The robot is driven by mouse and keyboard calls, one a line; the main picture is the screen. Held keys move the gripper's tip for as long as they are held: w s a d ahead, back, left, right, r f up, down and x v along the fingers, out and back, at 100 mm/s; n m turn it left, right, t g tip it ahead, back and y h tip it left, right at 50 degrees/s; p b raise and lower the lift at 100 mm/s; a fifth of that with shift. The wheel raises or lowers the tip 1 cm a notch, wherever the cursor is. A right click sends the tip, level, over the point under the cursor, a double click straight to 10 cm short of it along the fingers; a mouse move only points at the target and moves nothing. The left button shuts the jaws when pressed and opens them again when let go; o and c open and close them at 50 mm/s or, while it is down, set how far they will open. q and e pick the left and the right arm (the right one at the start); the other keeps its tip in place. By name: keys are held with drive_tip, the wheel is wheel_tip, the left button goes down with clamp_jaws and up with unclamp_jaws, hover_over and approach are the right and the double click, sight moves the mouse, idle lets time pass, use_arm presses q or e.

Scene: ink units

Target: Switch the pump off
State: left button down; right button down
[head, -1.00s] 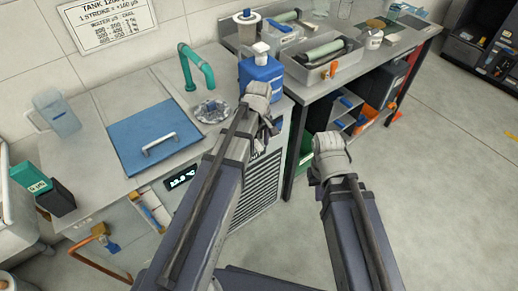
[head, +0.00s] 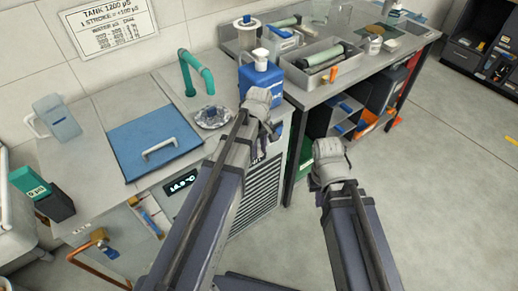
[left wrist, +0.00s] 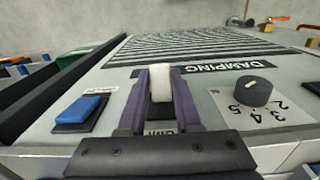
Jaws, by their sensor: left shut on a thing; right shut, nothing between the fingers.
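In the left wrist view, a white paddle-like part (left wrist: 160,86) stands on the grey panel between the purple fingers of my left gripper (left wrist: 158,104), which is shut on it. A label below it is mostly covered by the gripper. In the head view, my left gripper (head: 270,130) is at the front of the unit, beside the blue bottle; its fingertips are largely hidden. My right gripper (head: 329,165) is shut and empty, in front of the right bench. I cannot read from the label whether the white part is the pump switch.
A blue rocker (left wrist: 84,109) sits left of the gripper and a black numbered knob (left wrist: 255,91) right of it, by the DAMPING label (left wrist: 222,66). A blue pump bottle (head: 261,78) stands on the bench above. The floor (head: 430,200) to the right is clear.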

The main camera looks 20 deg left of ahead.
use_arm(q)
drive_tip(key=shift+s+d+f+t+y+b, duration=0.1)
drive_tip(key=shift+s+f+t+y+b, duration=0.1)
drive_tip(key=shift+f+t+y+b, duration=0.15)
drive_tip(key=shift+w+y, duration=0.1)
drive_tip(key=shift+y, duration=0.15)
drive_tip(key=shift+r+t, duration=0.1)
drive_tip(key=shift+t, duration=0.15)
drive_tip(key=c, duration=0.6)
unclamp_jaws()
